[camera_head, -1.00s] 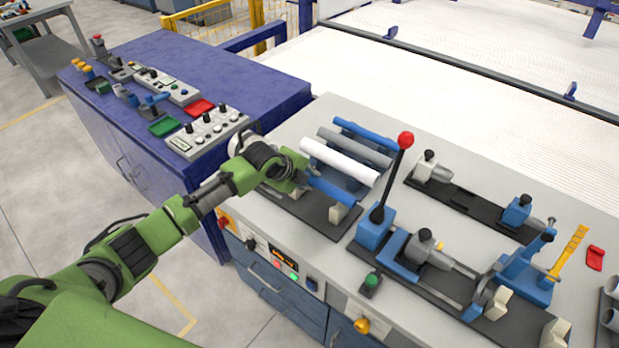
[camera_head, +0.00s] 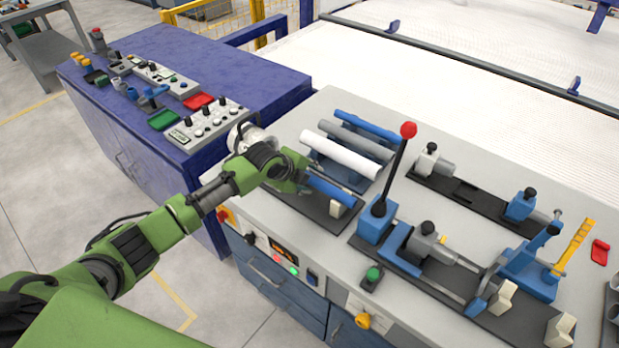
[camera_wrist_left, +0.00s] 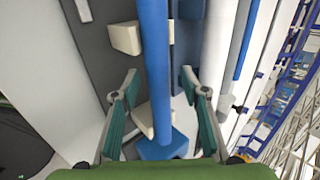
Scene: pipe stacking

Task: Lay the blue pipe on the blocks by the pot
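A blue pipe (camera_head: 330,189) is beside cream blocks (camera_head: 337,209) on a dark base plate on the grey bench. My left gripper (camera_head: 302,184) is over the far part of this pipe. In the left wrist view the blue pipe (camera_wrist_left: 155,60) runs between the two spread fingers of my left gripper (camera_wrist_left: 165,105), with gaps on both sides. Cream blocks (camera_wrist_left: 125,38) show left of the pipe there. A blue block (camera_wrist_left: 160,147) is at the pipe's lower end. I cannot tell what bears the pipe. I cannot make out a pot. My right gripper is out of view.
Behind lie a white pipe (camera_head: 340,157), a grey pipe (camera_head: 355,140) and another blue pipe (camera_head: 368,126) on a rack. A lever with a red knob (camera_head: 408,130) stands to the right, near clamp fixtures (camera_head: 425,240). A purple cabinet (camera_head: 260,85) is at the left.

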